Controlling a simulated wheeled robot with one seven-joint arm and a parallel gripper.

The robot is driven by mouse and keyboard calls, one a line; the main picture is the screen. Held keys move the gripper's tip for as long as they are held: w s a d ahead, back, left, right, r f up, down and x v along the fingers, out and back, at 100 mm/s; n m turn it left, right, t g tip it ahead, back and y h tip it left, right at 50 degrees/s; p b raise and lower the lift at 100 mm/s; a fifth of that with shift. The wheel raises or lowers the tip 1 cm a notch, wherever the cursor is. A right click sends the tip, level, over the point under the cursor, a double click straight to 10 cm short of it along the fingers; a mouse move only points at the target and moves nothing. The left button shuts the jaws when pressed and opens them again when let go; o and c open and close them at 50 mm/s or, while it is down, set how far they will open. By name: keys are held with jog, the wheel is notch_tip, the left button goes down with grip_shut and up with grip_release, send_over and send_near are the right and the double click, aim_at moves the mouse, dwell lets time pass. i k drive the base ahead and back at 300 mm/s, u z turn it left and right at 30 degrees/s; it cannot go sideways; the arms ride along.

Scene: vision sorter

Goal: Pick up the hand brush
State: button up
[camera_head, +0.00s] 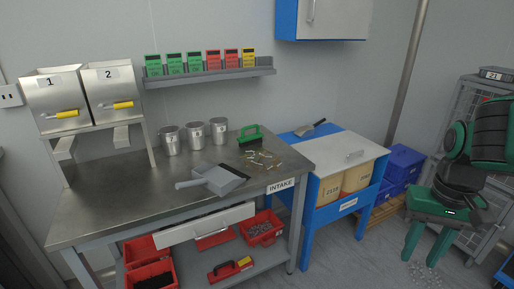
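The hand brush (250,134) has a green handle and stands at the back right of the steel table, beside scattered small pieces. Its bristle side is too small to make out clearly. My gripper (426,247) is at the far right, with its two green fingers pointing down and apart. It is open and empty, off to the right of the table and well away from the brush.
A grey dustpan (214,179) lies on the steel table (120,200) in front of the brush. Metal cans (195,135) stand left of it. A shelf (210,76) hangs behind. A blue-framed cabinet (335,165) with a scoop (311,128) on top stands between table and gripper.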

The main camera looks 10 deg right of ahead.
aim_at(244, 140)
jog(key=u, duration=0.05)
jog(key=k, duration=0.9)
jog(key=z, duration=0.55)
jog(key=i, duration=2.25)
jog(key=u, duration=0.7)
jog(key=i, duration=0.6)
jog(key=u, duration=0.35)
